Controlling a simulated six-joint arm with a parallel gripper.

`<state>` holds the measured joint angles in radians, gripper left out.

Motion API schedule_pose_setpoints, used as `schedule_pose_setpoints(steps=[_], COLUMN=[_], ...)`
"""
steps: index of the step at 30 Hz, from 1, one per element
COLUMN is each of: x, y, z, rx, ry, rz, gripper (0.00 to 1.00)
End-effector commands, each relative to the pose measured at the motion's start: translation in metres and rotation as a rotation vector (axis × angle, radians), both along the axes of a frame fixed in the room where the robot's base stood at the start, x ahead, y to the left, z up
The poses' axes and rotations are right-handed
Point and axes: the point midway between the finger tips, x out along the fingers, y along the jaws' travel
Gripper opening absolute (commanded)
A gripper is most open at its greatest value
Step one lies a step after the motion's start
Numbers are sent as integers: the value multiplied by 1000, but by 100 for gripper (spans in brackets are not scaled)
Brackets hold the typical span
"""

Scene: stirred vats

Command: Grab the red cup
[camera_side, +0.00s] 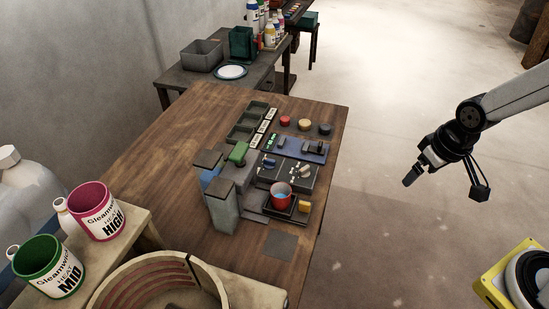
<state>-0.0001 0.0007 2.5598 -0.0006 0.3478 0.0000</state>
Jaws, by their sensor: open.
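The red cup (281,197) stands upright on a dark square tray (262,207) near the right edge of the wooden table. Light blue liquid shows inside it. My gripper (409,182) hangs in the air to the right of the table, above the floor and well apart from the cup. It points down and to the left with nothing visible in it. The gap between its fingers is too small to make out.
A control panel (299,147) with coloured buttons lies behind. Pink (95,211) and green (40,264) tubs stand at the lower left.

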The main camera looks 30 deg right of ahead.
Motion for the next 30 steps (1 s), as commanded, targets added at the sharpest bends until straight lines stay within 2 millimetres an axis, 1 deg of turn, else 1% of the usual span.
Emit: schedule_pose_setpoints(steps=[4,8,14,17,21,25,30], x=[6,20,54,74,97,113,126], y=[1,3,15,25,44,66,98], z=[-2,-8,-23,-31,-42,-52,-66], rx=[-7,-19,-38,-36,-18,19,92], ry=[-19,-66,-195,-275,-386,-487,-614], rz=[15,52,156,223,319,407,519], gripper=[100,100,100,100,100,100,100])
